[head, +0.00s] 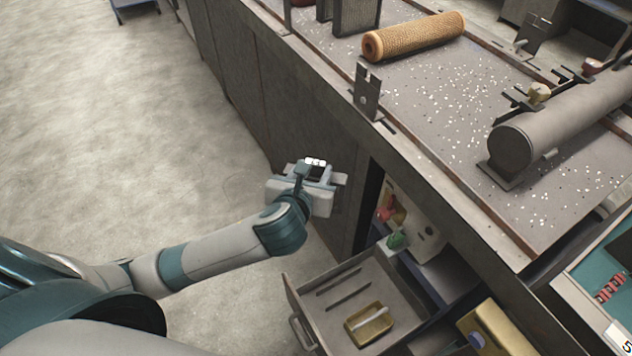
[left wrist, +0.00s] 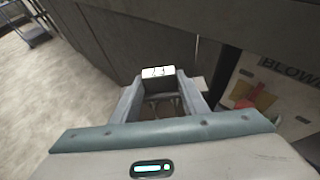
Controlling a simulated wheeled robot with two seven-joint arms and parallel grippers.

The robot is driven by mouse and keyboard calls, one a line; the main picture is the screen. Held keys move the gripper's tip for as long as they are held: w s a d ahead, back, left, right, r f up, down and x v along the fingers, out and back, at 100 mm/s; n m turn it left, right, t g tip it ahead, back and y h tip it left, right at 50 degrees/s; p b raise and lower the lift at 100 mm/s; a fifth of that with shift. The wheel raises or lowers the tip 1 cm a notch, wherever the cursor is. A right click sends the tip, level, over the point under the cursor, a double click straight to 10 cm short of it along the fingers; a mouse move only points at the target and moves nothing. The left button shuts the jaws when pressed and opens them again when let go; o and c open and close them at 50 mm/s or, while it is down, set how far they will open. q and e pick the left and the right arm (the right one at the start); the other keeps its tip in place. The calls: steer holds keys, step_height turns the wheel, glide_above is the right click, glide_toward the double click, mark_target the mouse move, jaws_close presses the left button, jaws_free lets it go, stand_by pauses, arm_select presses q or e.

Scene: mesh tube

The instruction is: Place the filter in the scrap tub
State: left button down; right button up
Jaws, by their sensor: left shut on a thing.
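An orange mesh cylinder (head: 415,36), which looks like the filter, lies on its side on the workbench at the top of the head view. My left gripper (head: 314,170) is beside the bench front, above the floor and well away from the cylinder. It is shut on a small block with a white marked face (left wrist: 158,72). The block's white face also shows in the head view (head: 315,162). I cannot pick out the scrap tub with certainty. My right gripper is not in view.
The workbench (head: 440,100) is strewn with pale flecks and bears a grey cylinder (head: 560,118) and an upright bracket (head: 367,92). Below, an open drawer (head: 293,303) holds a yellow tray (head: 369,336) and dark rods. The floor (head: 120,130) at left is clear.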

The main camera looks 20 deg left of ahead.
arm_select(q)
steer(key=shift+m+h, duration=0.8)
steer(key=shift+h, duration=0.1)
steer(key=r, duration=0.1)
steer(key=s+r, duration=0.1)
steer(key=r, duration=0.2)
steer(key=shift+s+d+r, duration=0.3)
steer(key=shift+s, duration=0.1)
